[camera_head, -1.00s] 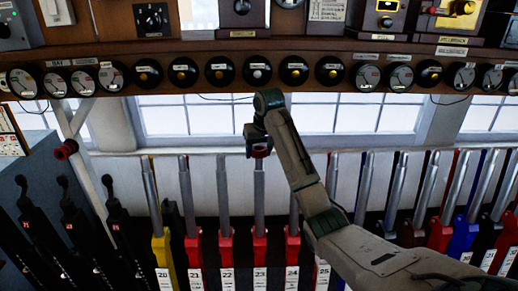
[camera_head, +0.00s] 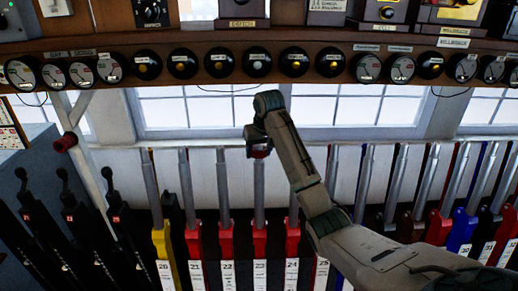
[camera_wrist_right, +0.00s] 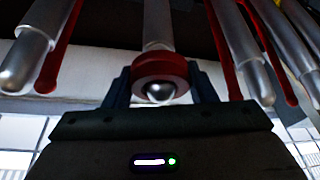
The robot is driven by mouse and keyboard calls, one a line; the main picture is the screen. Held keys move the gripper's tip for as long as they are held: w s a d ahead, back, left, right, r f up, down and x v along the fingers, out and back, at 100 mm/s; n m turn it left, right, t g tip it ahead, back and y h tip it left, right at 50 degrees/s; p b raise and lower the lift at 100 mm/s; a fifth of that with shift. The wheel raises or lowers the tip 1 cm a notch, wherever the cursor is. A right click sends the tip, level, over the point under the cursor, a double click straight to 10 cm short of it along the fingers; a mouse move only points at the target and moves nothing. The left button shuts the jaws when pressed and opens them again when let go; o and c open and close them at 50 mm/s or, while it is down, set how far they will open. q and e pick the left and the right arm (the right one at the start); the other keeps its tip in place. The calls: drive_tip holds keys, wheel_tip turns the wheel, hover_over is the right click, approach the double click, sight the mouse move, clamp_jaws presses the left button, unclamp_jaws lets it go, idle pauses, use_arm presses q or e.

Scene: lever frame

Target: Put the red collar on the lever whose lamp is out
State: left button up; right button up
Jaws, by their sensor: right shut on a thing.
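The red collar (camera_head: 260,154) is in the jaws of my right gripper (camera_head: 258,146), at the top of lever 23 (camera_head: 259,190), a grey shaft with a red base. In the right wrist view the jaws are shut on the red collar (camera_wrist_right: 152,70), and the lever's rounded silver tip (camera_wrist_right: 161,91) shows through the ring, so the collar is around the shaft close to its tip. Above this lever, the round lamp (camera_head: 257,61) has a grey, unlit centre. Neighbouring lamps, such as this one (camera_head: 294,61), show yellow. My left gripper is not in view.
Lever 22 (camera_head: 222,185) and lever 24 (camera_head: 293,215) stand close on either side. Black levers (camera_head: 75,212) and a red cylinder on a pole (camera_head: 65,143) are at left. A wooden shelf (camera_head: 350,43) with dials runs above.

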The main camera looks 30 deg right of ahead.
drive_tip(key=shift+f, duration=0.25)
drive_tip(key=o, duration=1.2)
drive_tip(key=shift+c, duration=0.2)
